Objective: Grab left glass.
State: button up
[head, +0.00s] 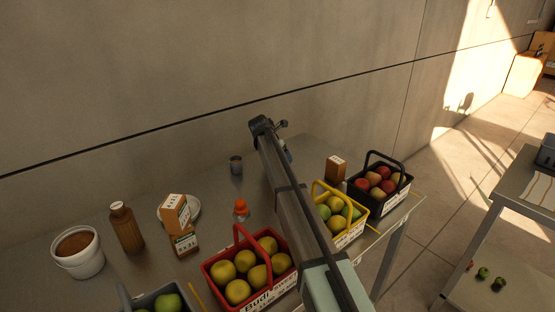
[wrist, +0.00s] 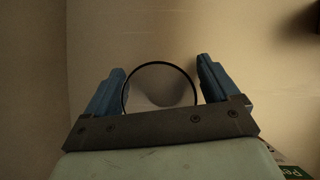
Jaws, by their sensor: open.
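A small dark grey glass (head: 236,165) stands upright on the table in the head view, left of my arm and apart from it. In the wrist view, my gripper (wrist: 161,64) is open, with its blue fingers on either side of a clear round glass with a dark rim (wrist: 160,64). I cannot tell whether the fingers touch this glass. I cannot tell whether it is the same glass as in the head view. In the head view, my arm hides most of my gripper.
A red basket of yellow fruit (head: 207,272), a yellow basket (head: 349,236) and a black basket (head: 384,205) line the table's front. A brown bottle (head: 127,229), a white tub (head: 86,263) and cartons (head: 175,213) stand at left. An orange-capped bottle (head: 241,209) stands near the red basket.

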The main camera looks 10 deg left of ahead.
jog(key=shift+c, duration=0.3)
jog(key=c, duration=1.1)
jog(key=shift+o, duration=0.2)
